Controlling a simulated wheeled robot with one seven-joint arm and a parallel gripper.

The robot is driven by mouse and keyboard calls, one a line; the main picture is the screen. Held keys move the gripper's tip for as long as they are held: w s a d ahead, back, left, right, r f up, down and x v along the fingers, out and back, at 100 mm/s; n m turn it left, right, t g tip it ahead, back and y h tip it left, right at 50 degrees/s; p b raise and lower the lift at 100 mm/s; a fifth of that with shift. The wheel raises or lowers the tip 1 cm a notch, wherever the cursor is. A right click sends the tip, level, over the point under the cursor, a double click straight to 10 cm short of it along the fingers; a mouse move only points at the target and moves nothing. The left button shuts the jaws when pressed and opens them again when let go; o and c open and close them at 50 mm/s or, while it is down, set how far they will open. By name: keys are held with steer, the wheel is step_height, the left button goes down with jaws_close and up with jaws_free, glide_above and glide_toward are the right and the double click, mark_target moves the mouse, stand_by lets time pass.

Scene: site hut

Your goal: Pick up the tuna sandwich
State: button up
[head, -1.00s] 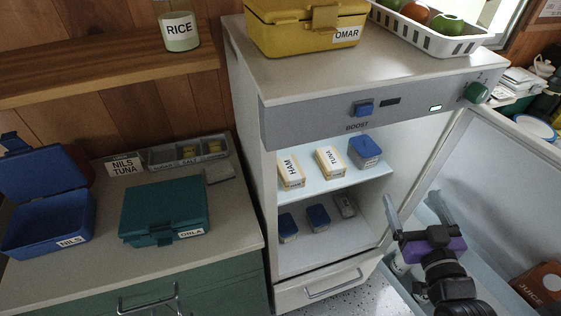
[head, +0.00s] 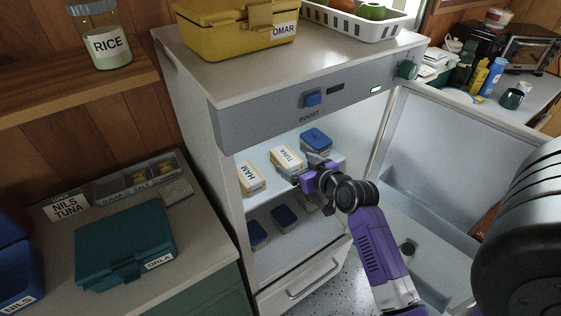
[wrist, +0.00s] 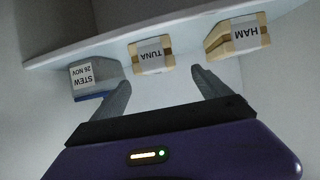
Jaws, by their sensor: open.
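The tuna sandwich (head: 286,160) is a pale wrapped block with a TUNA label on the fridge's upper shelf, between the ham sandwich (head: 250,178) and a blue-lidded box (head: 316,141). In the wrist view the tuna sandwich (wrist: 153,56) sits beyond and between my spread fingers, apart from them. My gripper (head: 306,176) is open and empty at the front of the fridge, just short of the tuna sandwich. Its fingers also show in the wrist view (wrist: 162,92). The wrist picture is upside down.
The wrist view shows the ham sandwich (wrist: 237,36) to the right and a box labelled STEW (wrist: 90,78) to the left. The open fridge door (head: 440,150) is at the right.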

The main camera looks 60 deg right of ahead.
mark_target(287, 156)
steer(key=x, duration=0.3)
steer(key=p+x, duration=0.1)
steer(key=x, duration=0.3)
steer(key=shift+w+d, duration=0.1)
steer(key=shift+d, duration=0.35)
steer(key=shift+r, duration=0.1)
steer(key=c, duration=1.6)
